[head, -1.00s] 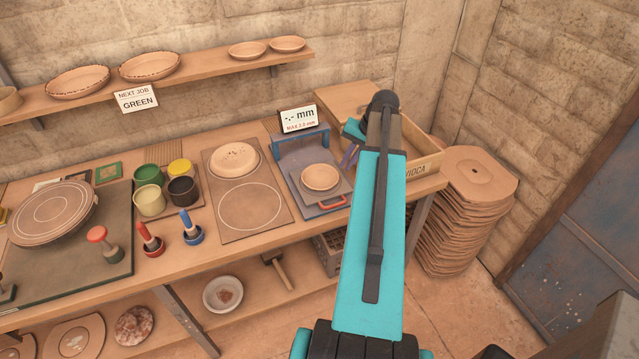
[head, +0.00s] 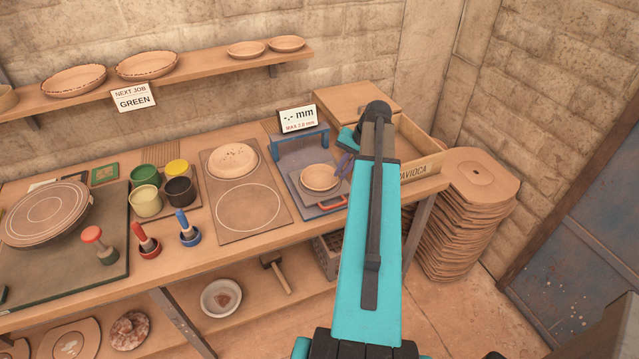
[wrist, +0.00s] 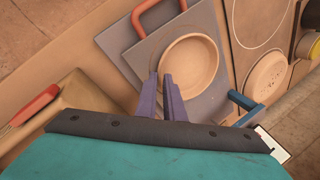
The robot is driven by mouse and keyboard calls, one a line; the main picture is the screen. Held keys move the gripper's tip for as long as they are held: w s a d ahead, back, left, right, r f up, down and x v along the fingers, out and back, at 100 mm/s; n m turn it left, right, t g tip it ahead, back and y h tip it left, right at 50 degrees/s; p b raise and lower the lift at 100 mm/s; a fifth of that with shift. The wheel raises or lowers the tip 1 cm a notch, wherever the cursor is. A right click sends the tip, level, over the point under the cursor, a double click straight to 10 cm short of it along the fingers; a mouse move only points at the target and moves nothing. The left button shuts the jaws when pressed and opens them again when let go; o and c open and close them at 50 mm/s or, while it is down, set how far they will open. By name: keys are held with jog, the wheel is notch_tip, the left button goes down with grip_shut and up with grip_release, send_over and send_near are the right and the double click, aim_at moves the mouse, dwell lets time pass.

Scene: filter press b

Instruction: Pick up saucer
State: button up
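The saucer (head: 319,177) is a small round tan clay dish with a raised rim. It lies on the grey plate of the gauge stand (head: 300,150) on the bench. In the wrist view the saucer (wrist: 188,66) is right of centre. My gripper (head: 341,168) has two purple fingers pointing down at the saucer's right rim in the head view. In the wrist view my gripper (wrist: 161,76) shows a narrow gap between its fingertips, right at the saucer's near-left rim. Whether the tips touch the rim is not clear. The fingers partly cover that rim.
A red handle (head: 333,203) sits at the plate's front edge. A wooden box (head: 419,172) stands right of the gauge. A clay dish (head: 233,161), paint pots (head: 147,200) and stamps (head: 188,229) are to the left. A shelf (head: 200,84) with dishes runs along the wall.

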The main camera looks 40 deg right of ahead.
jog(key=shift+b+x, duration=0.3)
jog(key=shift+x, duration=0.55)
grip_shut()
jog(key=shift+r, duration=0.2)
jog(key=shift+r+b, duration=0.85)
jog(key=shift+r, duration=0.75)
jog(key=s+a+r+b, duration=0.1)
jog(key=s+a+b, duration=0.3)
jog(key=s, duration=1.1)
jog(key=shift+s+r, duration=0.2)
jog(key=shift+r, duration=0.05)
